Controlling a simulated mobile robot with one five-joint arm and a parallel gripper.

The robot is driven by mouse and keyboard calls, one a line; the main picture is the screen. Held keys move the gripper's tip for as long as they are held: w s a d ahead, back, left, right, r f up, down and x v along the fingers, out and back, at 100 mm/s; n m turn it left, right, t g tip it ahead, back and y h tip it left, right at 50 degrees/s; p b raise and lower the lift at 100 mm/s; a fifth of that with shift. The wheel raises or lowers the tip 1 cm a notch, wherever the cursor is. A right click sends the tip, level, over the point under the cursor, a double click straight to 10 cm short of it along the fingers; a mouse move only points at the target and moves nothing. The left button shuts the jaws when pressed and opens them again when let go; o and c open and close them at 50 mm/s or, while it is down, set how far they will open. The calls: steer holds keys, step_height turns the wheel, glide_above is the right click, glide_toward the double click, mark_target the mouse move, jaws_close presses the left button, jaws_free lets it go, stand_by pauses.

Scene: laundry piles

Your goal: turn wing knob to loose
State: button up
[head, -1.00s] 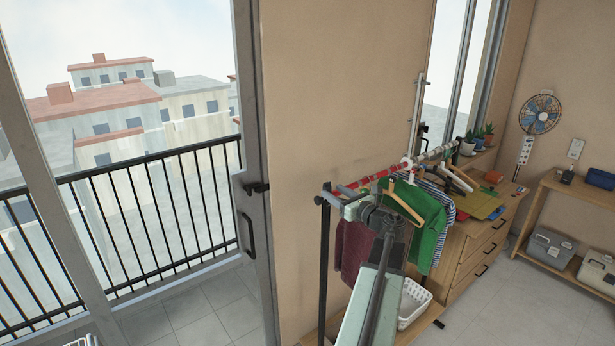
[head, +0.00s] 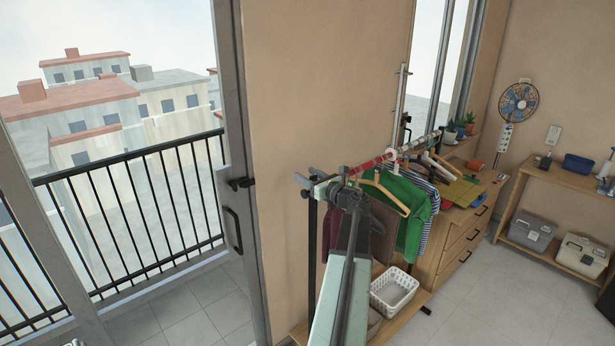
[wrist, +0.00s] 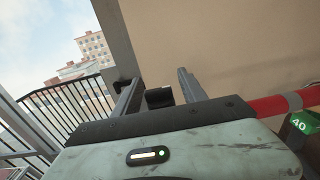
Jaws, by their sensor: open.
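My gripper (head: 309,182) is at the near left end of the clothes rack, with its jaws open. In the wrist view its two grey fingers (wrist: 160,80) stand apart. A small dark block (wrist: 160,97) shows between them; I cannot tell whether it is the wing knob or an end part of the rack, or whether a finger touches it. In the head view a black stub (head: 305,194) sits at the top of the rack's black post (head: 311,245), just below the gripper. My arm hides much of this rack end.
The rack's red rail (head: 375,162) carries hangers and a green shirt (head: 405,215). A white basket (head: 394,291) stands on the rack's low shelf. The balcony door (head: 240,200) is to the left. A wooden dresser (head: 455,245) stands behind. Tiled floor at right is clear.

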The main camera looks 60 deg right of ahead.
jaws_close()
steer(key=shift+s+m+h, duration=0.1)
steer(key=shift+m+h, duration=0.2)
steer(key=shift+h, duration=0.1)
steer(key=shift+s+d+m+g+h, duration=0.1)
steer(key=shift+d+m+g+h, duration=0.1)
steer(key=shift+m+g+h, duration=0.75)
steer(key=shift+s+d+m+g+h, duration=0.15)
steer(key=shift+m+g+h, duration=0.55)
steer(key=shift+h, duration=0.5)
steer(key=shift+s+d+m+g+h, duration=0.1)
steer(key=shift+d+m+g+h, duration=0.1)
steer(key=shift+m+g+h, duration=0.75)
jaws_free()
